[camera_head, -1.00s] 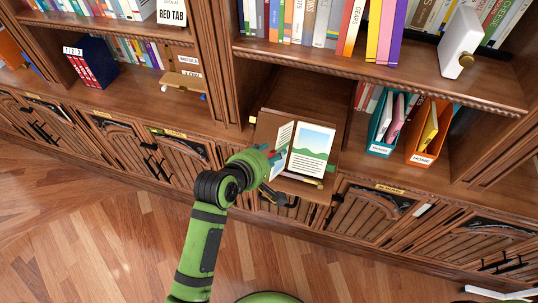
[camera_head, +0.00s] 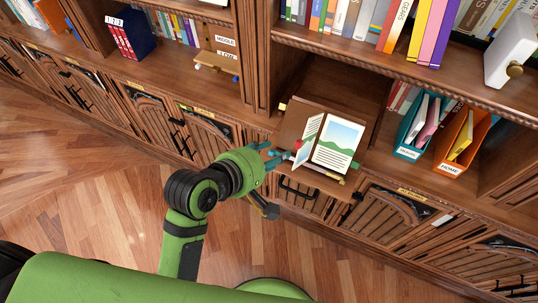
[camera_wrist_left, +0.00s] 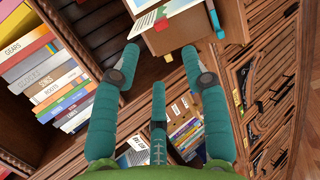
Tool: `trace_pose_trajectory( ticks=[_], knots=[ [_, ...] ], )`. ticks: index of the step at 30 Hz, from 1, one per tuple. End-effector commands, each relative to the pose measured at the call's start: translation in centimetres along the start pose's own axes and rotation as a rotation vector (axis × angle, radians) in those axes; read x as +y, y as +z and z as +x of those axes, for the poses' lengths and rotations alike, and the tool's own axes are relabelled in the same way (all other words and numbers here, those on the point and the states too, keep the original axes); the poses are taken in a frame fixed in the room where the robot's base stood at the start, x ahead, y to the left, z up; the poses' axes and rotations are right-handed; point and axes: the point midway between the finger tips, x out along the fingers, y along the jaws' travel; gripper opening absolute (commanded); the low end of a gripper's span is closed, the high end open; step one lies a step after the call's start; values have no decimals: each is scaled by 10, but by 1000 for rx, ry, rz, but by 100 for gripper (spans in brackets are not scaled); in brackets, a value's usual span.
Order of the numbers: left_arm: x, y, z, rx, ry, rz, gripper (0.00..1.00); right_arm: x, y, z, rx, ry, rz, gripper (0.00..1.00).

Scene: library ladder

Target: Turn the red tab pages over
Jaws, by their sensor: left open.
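An open book (camera_head: 338,146) with a picture of green hills on its right page rests on a wooden stand (camera_head: 292,122) in the shelf bay. Its left leaf (camera_head: 313,126) stands up at a tilt, and a small red tab (camera_head: 297,142) shows at the left side. My left gripper (camera_head: 275,156) is open with teal fingers, just left of the book and apparently clear of it. In the left wrist view its spread fingers (camera_wrist_left: 158,66) hold nothing, and the book's edge with the red tab (camera_wrist_left: 161,24) lies beyond them. My right gripper is not in view.
Shelves hold book rows above. Teal (camera_head: 410,150) and orange (camera_head: 452,166) file boxes stand right of the book. A dark blue box of red binders (camera_head: 130,40) is at upper left. Carved cabinet doors (camera_head: 385,215) lie below; the wooden floor (camera_head: 100,215) is clear at left.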

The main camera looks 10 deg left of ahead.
Motion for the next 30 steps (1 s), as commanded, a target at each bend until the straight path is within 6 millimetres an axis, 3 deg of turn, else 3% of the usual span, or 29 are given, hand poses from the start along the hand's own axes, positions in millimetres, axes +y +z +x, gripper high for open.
trace_pose_trajectory(
  ticks=[11, 14, 17, 20, 23, 27, 29, 30],
  knots=[
    [0, 0, -7, -1, -1, 0, 45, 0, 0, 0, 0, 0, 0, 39],
    [-5, -1, -3, 0, -9, 6, 45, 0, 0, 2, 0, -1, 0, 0],
    [-30, -7, 18, 7, -48, 46, 45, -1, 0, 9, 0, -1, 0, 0],
    [-81, -18, 57, 17, -125, 135, 45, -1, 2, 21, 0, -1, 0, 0],
    [-155, -33, 98, 22, -227, 267, 45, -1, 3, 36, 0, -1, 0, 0],
    [-271, -51, 137, 4, -376, 469, 45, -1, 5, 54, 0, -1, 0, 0],
    [-323, -58, 146, -15, -441, 559, 45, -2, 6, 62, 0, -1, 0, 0],
    [-359, -62, 149, -32, -483, 618, 45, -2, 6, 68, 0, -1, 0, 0]
  ],
)
